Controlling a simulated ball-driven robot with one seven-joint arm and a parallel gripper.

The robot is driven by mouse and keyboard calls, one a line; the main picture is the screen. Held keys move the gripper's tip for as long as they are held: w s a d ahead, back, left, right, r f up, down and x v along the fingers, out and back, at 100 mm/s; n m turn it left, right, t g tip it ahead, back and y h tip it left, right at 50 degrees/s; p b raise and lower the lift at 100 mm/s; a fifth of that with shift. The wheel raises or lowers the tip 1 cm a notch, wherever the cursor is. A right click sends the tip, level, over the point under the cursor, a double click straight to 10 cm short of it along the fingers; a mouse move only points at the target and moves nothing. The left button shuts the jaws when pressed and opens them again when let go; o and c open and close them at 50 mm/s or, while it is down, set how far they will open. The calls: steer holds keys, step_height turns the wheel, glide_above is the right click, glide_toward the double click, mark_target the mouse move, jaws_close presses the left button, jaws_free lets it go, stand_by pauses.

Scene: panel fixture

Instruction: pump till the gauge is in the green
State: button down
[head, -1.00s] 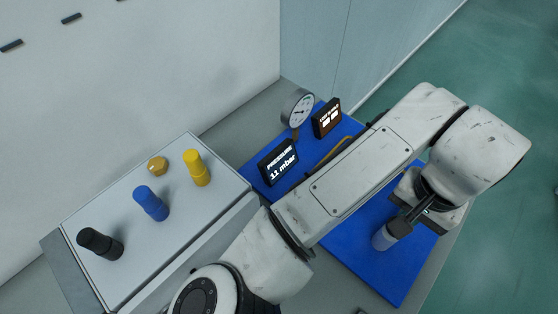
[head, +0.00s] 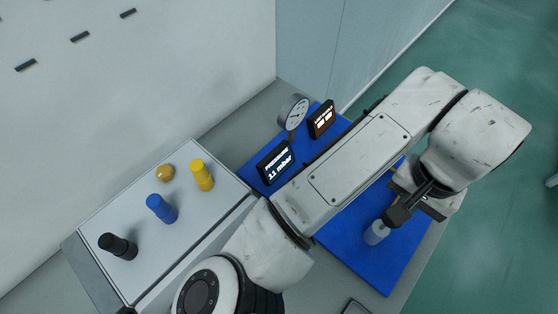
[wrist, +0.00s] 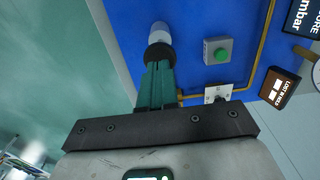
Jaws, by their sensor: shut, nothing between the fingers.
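The round gauge (head: 293,112) has a white dial and stands at the back of the blue board (head: 345,252); its needle is too small to read against any green zone. The pressure display (head: 275,162) in front of it reads 11 mbar. A pale, clear-looking cylinder (head: 376,232) with a black cap (head: 398,214) stands on the board's near right part; it also shows in the wrist view (wrist: 160,34). My gripper (wrist: 156,68) is shut, its teal fingers together and their tips at the black cap. I cannot tell whether they touch it.
A green button (wrist: 220,54) on a grey box and a small switch (wrist: 216,95) lie beside the cylinder. The grey panel at left carries yellow (head: 202,176), blue (head: 161,208) and black (head: 117,246) knobs. My arm hides the board's middle.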

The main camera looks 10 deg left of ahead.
steer(key=shift+f+b, duration=2.1)
steer(key=shift+f, duration=0.8)
step_height(320, 180, up, 6)
steer(key=p, duration=0.5)
steer(key=shift+f, duration=0.1)
steer(key=shift+f, duration=0.1)
steer(key=shift+f+b, duration=2.05)
steer(key=shift+f, duration=0.65)
step_height(320, 180, up, 6)
steer(key=p, duration=0.5)
steer(key=shift+f, duration=0.15)
steer(key=shift+f, duration=0.1)
